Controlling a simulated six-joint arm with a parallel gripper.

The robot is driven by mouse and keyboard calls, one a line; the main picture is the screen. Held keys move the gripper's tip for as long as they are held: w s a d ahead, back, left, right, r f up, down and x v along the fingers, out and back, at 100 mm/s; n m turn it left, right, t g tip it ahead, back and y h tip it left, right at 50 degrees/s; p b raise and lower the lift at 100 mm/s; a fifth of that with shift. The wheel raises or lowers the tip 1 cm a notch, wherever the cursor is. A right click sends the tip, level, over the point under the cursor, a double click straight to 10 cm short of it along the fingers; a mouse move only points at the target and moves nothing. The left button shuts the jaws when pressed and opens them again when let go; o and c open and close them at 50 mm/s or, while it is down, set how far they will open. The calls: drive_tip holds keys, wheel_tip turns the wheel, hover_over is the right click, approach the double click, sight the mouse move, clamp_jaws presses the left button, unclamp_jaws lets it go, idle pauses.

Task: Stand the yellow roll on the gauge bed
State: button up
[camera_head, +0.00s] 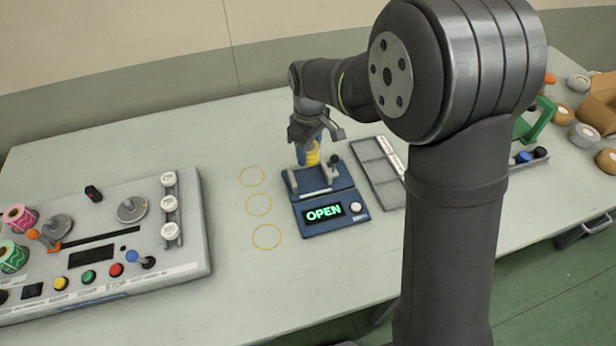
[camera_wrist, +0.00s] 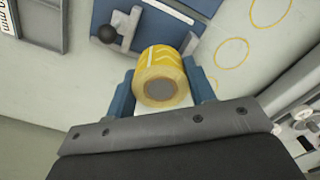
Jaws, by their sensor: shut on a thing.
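The yellow roll (camera_head: 313,158), with white marks on its side, is held between the blue fingers of my gripper (camera_head: 307,154). The wrist view shows the roll (camera_wrist: 162,62) with its round end and grey core facing the camera, a finger on each side. The blue gauge (camera_head: 325,208) stands on the table with its display reading OPEN. The roll is at the back part of the gauge bed, near its grey jaws. I cannot tell whether it touches the bed. The gauge's black-knobbed lever (camera_wrist: 107,34) shows beside the roll in the wrist view.
A grey control console (camera_head: 105,245) with buttons, spindles and patterned rolls stands at the left. Orange circles (camera_head: 259,205) mark clear table between it and the gauge. A grey sectioned tray (camera_head: 376,172) lies right of the gauge. Loose rolls and a cardboard box (camera_head: 603,98) are far right.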

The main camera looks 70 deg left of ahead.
sight(309, 181)
wheel_tip(309, 181, down, 9)
drive_tip(key=shift+f, duration=0.1)
idle(0.3)
drive_tip(key=shift+f, duration=0.15)
drive_tip(key=o, duration=0.7)
wheel_tip(309, 181, up, 12)
drive_tip(key=shift+r, duration=0.15)
